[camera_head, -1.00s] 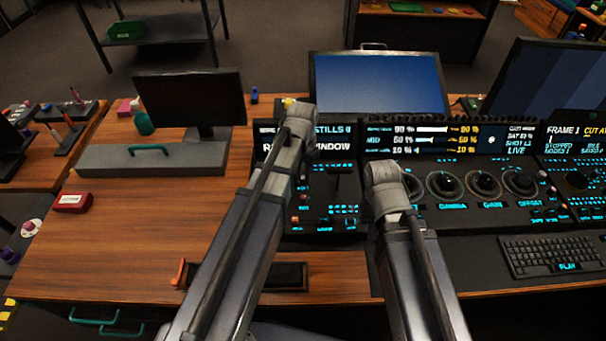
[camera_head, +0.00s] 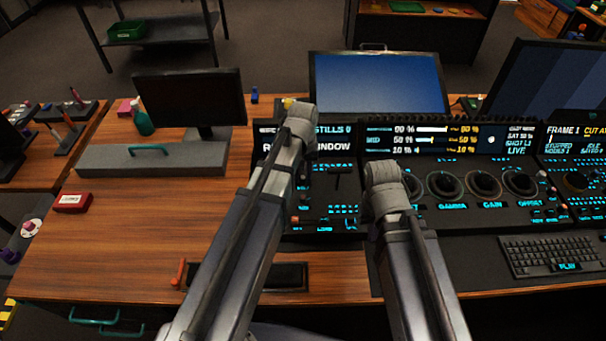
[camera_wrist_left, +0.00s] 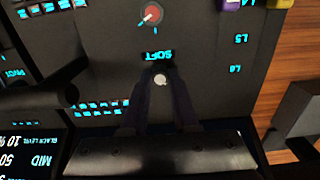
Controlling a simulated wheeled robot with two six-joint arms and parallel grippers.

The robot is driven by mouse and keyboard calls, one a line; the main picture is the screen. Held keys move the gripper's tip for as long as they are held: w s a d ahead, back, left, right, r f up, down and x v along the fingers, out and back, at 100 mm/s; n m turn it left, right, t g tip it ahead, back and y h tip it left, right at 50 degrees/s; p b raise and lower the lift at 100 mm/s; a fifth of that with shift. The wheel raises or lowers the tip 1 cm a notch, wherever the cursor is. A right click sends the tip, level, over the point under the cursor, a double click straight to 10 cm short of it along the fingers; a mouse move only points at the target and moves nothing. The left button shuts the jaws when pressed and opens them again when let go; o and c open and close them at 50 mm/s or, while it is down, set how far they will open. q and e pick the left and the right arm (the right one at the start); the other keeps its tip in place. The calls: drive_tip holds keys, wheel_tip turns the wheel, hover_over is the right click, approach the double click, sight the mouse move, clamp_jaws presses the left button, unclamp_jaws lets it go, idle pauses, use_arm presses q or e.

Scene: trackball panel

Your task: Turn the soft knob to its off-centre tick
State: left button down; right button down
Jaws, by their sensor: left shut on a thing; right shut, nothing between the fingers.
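In the left wrist view, the soft knob (camera_wrist_left: 161,78) shows as a small pale round top between the fingertips of my left gripper (camera_wrist_left: 160,84). The dark fingers are shut on it from both sides. Its upside-down SOFT label (camera_wrist_left: 159,55) lies just above it in the picture. The knob's ticks and pointer cannot be made out. In the head view, my left arm hides the knob and the left fingers. My right arm reaches to the panel's middle, but its gripper is hidden.
Another knob with a red centre (camera_wrist_left: 151,14) sits beyond the label in the left wrist view. In the head view, several large dials (camera_head: 483,185) and a keyboard (camera_head: 553,257) are right of my right arm. A red box (camera_head: 73,203) lies on the wooden table at left.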

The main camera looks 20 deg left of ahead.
sight(303, 177)
idle(0.4)
use_arm(q)
drive_tip(key=c, duration=0.7)
unclamp_jaws()
drive_tip(key=shift+r, duration=0.15)
use_arm(e)
drive_tip(key=shift+r, duration=0.1)
use_arm(q)
wheel_tip(303, 177, up, 8)
drive_tip(key=p, duration=0.8)
drive_tip(key=shift+f, duration=0.2)
use_arm(e)
wheel_tip(303, 177, up, 8)
drive_tip(key=shift+f, duration=0.2)
use_arm(q)
drive_tip(key=s+d+m, duration=0.2)
drive_tip(key=s+d, duration=0.1)
drive_tip(key=s, duration=0.1)
drive_tip(key=s+d+m, duration=0.2)
drive_tip(key=s+d, duration=0.2)
drive_tip(key=s, duration=0.1)
drive_tip(key=s+d+m+y, duration=0.1)
drive_tip(key=s+d+m, duration=0.2)
drive_tip(key=s, duration=0.2)
drive_tip(key=shift+s+d, duration=0.15)
drive_tip(key=shift+s, duration=0.05)
